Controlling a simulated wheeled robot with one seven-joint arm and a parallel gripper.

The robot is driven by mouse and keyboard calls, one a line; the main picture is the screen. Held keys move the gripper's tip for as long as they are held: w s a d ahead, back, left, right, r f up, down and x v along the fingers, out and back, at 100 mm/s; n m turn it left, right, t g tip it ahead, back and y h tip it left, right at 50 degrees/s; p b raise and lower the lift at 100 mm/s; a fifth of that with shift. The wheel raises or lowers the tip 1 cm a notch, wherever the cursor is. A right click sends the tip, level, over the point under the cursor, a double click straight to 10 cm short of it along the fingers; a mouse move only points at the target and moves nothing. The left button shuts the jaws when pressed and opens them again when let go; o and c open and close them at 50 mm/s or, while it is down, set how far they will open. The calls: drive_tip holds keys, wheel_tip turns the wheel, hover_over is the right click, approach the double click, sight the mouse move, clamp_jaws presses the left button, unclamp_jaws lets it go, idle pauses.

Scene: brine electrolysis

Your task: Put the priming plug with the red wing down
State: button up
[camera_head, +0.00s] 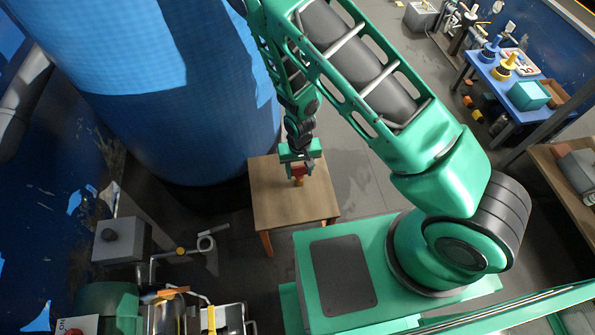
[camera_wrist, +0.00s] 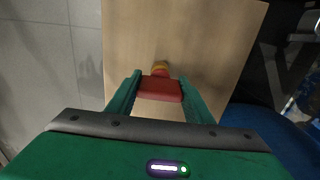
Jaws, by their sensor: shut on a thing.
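My gripper (camera_wrist: 160,92) is shut on the red wing, with one green finger on each side. In the head view my gripper (camera_head: 299,166) points down over a small wooden table (camera_head: 268,205), and the plug (camera_head: 299,181) shows just below it, above the tabletop. I cannot tell whether the plug's lower end touches the wood. The tabletop (camera_wrist: 220,40) also fills the middle of the wrist view.
The small table's top is otherwise bare. A large blue tank (camera_head: 170,90) stands close behind it at left. Pipes and a grey box (camera_head: 122,240) are at lower left. A blue table (camera_head: 515,95) with several items stands at upper right, with small orange blocks on the floor beside it.

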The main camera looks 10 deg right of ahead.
drive_tip(key=shift+f, duration=0.35)
drive_tip(key=o, duration=1.1)
drive_tip(key=shift+f, duration=0.15)
drive_tip(key=shift+o, duration=0.2)
wheel_tip(320, 180, up, 11)
drive_tip(key=shift+r, duration=0.65)
